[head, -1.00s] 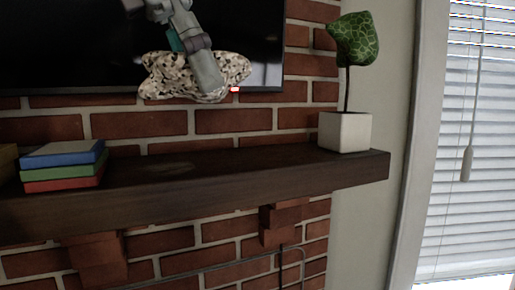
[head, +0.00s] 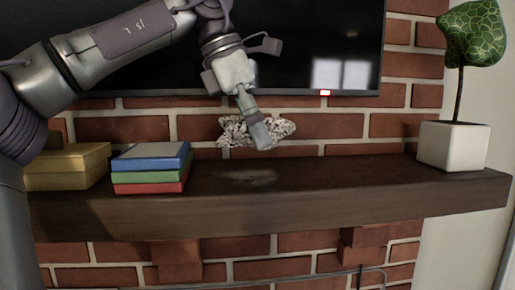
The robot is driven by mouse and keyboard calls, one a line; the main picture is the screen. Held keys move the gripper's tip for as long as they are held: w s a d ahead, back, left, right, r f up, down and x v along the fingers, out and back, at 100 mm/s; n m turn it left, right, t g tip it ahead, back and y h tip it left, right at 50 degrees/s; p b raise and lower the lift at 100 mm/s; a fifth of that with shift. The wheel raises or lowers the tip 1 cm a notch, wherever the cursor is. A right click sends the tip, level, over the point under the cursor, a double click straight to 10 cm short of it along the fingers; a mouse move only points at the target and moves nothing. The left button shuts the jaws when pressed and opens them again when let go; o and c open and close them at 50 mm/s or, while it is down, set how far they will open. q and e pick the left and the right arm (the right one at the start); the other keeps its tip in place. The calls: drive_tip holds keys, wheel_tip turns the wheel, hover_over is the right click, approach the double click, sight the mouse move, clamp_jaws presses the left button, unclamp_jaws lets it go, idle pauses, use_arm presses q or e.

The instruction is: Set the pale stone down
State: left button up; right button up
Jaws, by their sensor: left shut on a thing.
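The pale stone (head: 232,131), speckled with dark spots, is in the middle of the head view, in front of the brick wall and just above the mantel shelf (head: 345,183). My left gripper (head: 262,136) points down and is shut on the stone, covering its middle part. A gap seems to show between the stone and the shelf top. My right gripper is not in view.
Stacked blue, green and red books (head: 150,168) and a yellow box (head: 68,167) stand on the shelf at left. A potted plant (head: 454,146) stands at right. A dark television (head: 320,50) hangs behind. The shelf between books and plant is clear.

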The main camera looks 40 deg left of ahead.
sight(258, 154)
use_arm(q)
drive_tip(key=f, duration=0.1)
drive_tip(key=s+d+f, duration=0.1)
drive_tip(key=shift+s+d+f+p, duration=0.1)
drive_tip(key=shift+d+f+p, duration=0.05)
drive_tip(key=shift+f+p, duration=0.2)
drive_tip(key=shift+f, duration=0.25)
drive_tip(key=shift+w+a+f, duration=0.2)
drive_tip(key=shift+w+a, duration=0.15)
drive_tip(key=shift+a, duration=0.1)
drive_tip(key=o, duration=1.3)
drive_tip(key=shift+c, duration=0.2)
drive_tip(key=o, duration=0.4)
drive_tip(key=shift+s+d, duration=0.1)
drive_tip(key=shift+d, duration=0.15)
drive_tip(key=shift+s+r, duration=0.1)
